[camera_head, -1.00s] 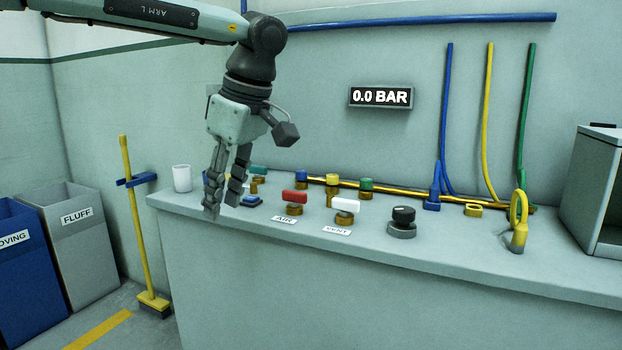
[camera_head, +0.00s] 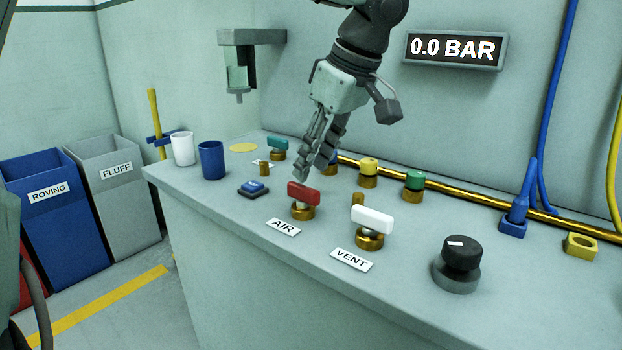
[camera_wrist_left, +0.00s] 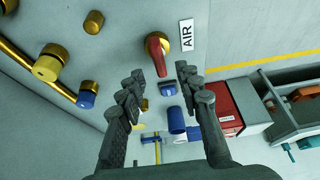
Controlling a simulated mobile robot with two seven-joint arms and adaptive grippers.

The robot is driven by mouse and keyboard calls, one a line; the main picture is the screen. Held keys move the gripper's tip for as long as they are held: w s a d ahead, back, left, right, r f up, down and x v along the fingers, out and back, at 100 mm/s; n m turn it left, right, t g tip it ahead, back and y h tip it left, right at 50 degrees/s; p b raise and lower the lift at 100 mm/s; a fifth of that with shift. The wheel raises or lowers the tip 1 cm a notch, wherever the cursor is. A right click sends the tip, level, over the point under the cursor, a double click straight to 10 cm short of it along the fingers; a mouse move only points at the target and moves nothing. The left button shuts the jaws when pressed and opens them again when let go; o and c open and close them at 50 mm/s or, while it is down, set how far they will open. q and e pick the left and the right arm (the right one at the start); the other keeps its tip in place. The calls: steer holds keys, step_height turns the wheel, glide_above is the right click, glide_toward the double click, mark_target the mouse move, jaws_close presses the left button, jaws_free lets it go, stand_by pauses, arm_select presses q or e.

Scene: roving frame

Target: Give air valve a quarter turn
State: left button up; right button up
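The air valve (camera_head: 303,195) has a red bar handle on a brass base, behind the AIR label (camera_head: 283,227) on the bench. The red handle also shows in the left wrist view (camera_wrist_left: 157,52), just beyond the fingertips. My left gripper (camera_head: 315,172) points down above and slightly behind the red handle. In the left wrist view its two fingers (camera_wrist_left: 160,75) are spread apart with nothing between them. I cannot tell from the head view whether a finger touches the handle. The gauge (camera_head: 455,49) reads 0.0 BAR. My right gripper is not in view.
The white-handled vent valve (camera_head: 371,218) and a black knob (camera_head: 460,257) stand to the right on the bench. A blue button (camera_head: 253,188), a blue cup (camera_head: 211,160) and a white cup (camera_head: 183,148) are left. Capped brass fittings and a brass pipe (camera_head: 445,190) run behind.

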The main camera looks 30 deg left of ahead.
mark_target(304, 186)
arm_select(q)
steer(key=x, duration=0.5)
steer(key=shift+f, duration=0.15)
jaws_close()
